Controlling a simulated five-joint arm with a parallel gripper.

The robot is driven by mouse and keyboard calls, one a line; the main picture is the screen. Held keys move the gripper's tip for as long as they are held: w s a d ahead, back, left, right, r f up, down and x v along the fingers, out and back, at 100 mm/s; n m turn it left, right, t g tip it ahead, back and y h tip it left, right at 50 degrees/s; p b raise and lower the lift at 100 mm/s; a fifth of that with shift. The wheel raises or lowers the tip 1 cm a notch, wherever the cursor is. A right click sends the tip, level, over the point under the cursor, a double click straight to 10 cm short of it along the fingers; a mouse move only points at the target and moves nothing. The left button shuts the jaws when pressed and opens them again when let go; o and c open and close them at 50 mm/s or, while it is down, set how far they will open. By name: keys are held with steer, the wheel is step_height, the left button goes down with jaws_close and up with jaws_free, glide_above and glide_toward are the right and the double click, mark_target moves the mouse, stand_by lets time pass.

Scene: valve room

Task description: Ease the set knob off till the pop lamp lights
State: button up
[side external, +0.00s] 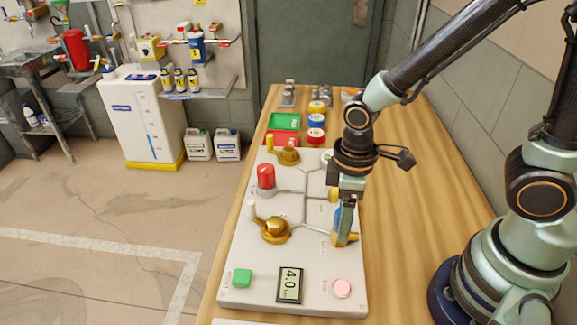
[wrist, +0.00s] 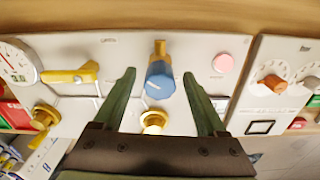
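The blue knob (wrist: 159,82), which I take for the set knob, has a pointer line and a brass stub (wrist: 160,48) behind it. In the wrist view it sits between the two green fingers of my gripper (wrist: 159,76), with gaps on both sides. My gripper (side external: 345,218) is open and points down over the panel's right side; in the side view it partly hides the knob. A red dome lamp (side external: 266,175) stands at the panel's left and a pale pink disc (side external: 341,288) at its near right. Neither label is readable, and I cannot tell if either is lit.
The panel (side external: 305,265) carries a display (side external: 289,285) reading 4.0, a green button (side external: 242,278), and brass valves (side external: 275,230). A gauge (wrist: 14,66) and yellow lever (wrist: 70,75) are left in the wrist view. Another panel (wrist: 290,65) lies right. Bare bench (side external: 410,220) is on the right.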

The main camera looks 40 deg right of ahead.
step_height(320, 180, up, 12)
stand_by(0.6)
stand_by(0.4)
steer(key=w+d+r+m+t, duration=0.2)
steer(key=d+r+m+t, duration=0.3)
steer(key=d+m, duration=0.3)
steer(key=shift+w+d+r+t, duration=0.15)
steer(key=shift+w+d+t, duration=0.2)
steer(key=shift+d, duration=0.4)
